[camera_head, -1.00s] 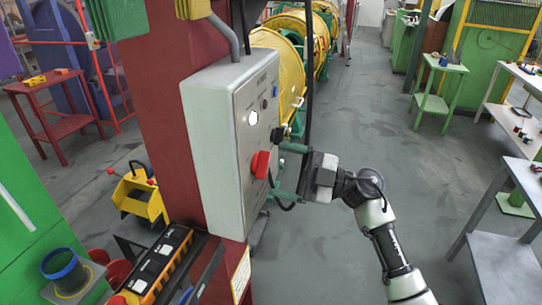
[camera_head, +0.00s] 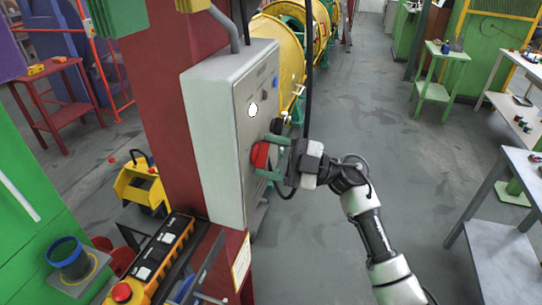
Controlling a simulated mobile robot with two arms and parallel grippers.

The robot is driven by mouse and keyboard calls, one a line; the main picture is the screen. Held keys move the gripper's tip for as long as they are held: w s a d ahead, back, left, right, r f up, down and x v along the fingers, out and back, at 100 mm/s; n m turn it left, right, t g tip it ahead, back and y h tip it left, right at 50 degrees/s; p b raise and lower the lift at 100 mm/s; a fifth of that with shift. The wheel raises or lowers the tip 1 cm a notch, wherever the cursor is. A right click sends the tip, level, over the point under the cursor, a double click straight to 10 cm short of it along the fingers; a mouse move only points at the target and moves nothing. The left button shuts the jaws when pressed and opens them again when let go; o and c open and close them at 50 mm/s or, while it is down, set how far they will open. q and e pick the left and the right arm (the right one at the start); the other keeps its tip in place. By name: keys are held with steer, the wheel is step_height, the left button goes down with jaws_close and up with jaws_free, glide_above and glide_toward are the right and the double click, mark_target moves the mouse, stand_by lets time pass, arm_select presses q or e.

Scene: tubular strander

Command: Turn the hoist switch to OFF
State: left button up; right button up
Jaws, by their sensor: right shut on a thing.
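The hoist switch is a red knob (camera_head: 261,155) on the front face of a pale grey control box (camera_head: 215,150), which is fixed to a dark red column. My right gripper (camera_head: 272,158) comes in from the right with its green fingers at the knob, shut on it. The fingers hide part of the knob, and its marking and exact turn cannot be read. A white round spot (camera_head: 253,110) and a small blue button (camera_head: 275,82) sit higher on the same face. My left gripper is not in view.
A yellow-black pendant with buttons (camera_head: 160,260) lies below the box at the lower left. A yellow machine drum (camera_head: 285,50) stands behind the box. A grey table (camera_head: 500,265) is at the right. The floor between is clear.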

steer(key=n+g+h+b, duration=0.1)
steer(key=n+b, duration=0.2)
steer(key=n, duration=0.1)
steer(key=shift+f, duration=0.15)
steer(key=shift+r+n+h+b, duration=0.1)
steer(key=shift+n+h+b, duration=0.8)
steer(key=shift+n+b, duration=1.1)
steer(key=shift+r+n+h+b, duration=0.15)
steer(key=shift+n+h+b, duration=0.75)
steer(key=shift+n+b, duration=1.1)
steer(key=shift+r+n+h+b, duration=0.1)
steer(key=shift+n+h+b, duration=1.1)
steer(key=shift+n, duration=1.3)
steer(key=shift+t+y+b, duration=0.3)
steer(key=shift+t, duration=0.1)
steer(key=o, duration=0.9)
steer(key=shift+r, duration=0.1)
